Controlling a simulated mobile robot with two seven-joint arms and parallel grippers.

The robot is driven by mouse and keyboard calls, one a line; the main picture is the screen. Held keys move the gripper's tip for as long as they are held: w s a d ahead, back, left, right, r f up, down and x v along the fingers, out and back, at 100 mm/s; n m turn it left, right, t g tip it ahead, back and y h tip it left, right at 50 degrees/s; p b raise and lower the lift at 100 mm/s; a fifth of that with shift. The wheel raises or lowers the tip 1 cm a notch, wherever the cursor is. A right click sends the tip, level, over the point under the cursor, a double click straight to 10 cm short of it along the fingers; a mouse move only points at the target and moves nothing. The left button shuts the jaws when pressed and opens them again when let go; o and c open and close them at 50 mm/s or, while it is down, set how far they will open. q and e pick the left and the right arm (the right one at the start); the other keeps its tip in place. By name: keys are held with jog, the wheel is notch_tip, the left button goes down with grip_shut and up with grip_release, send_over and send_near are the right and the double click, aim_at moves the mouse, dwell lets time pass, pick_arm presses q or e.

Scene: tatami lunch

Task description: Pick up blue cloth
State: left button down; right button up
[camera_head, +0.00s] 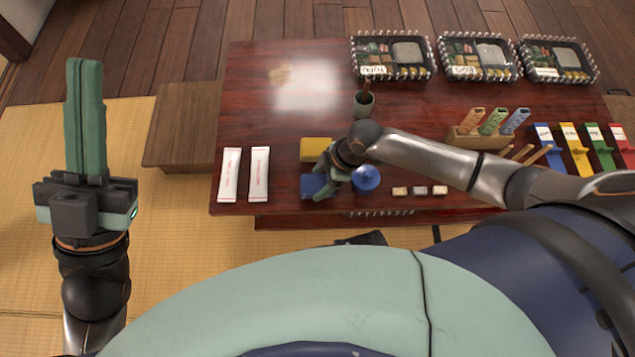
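The blue cloth (310,184) is a small blue patch lying near the front edge of the dark red table (250,100). My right gripper (326,187) is right at the cloth, pointing down and left, and covers part of it. Its fingertips overlap the cloth in the picture; I cannot tell whether they are open or shut on it. My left gripper (85,112) is held up at the far left, away from the table, with its green fingers together and nothing between them.
A yellow folded piece (314,149) lies just behind the cloth. A blue round object (365,178) stands right of my gripper, with a cup (363,104) farther back. Two white packets (259,174) lie to the left.

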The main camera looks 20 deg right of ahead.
aim_at(312, 183)
jog(key=c, duration=0.9)
jog(key=shift+r, duration=0.1)
